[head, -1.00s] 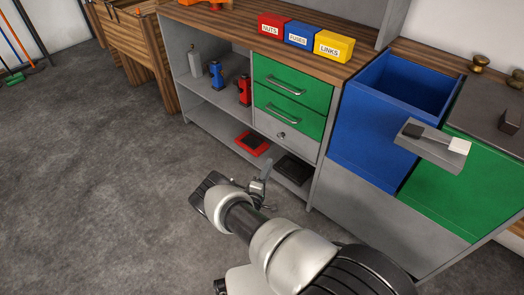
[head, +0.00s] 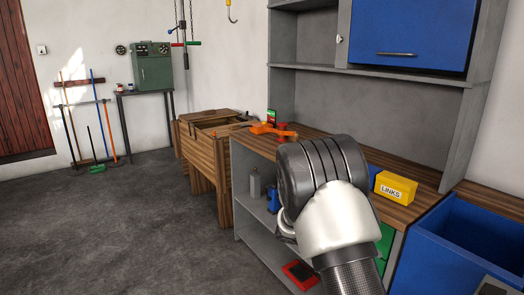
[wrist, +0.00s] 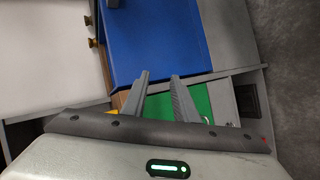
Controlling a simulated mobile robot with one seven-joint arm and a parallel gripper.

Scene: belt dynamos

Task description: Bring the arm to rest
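My arm (head: 330,200) is raised and folded in the middle of the head view, in front of the workbench. Its gripper is hidden there. In the wrist view my gripper (wrist: 159,77) shows two grey fingers standing apart with nothing between them. Beyond the fingers are a blue bin (wrist: 165,40) and a green drawer front (wrist: 193,103), both clear of the fingertips.
The workbench (head: 425,208) carries a yellow LINKS box (head: 395,188) and an orange tool (head: 268,129). The open blue bin (head: 450,255) stands at right. A wooden crate stand (head: 205,165) is further back. The floor (head: 110,235) at left is clear.

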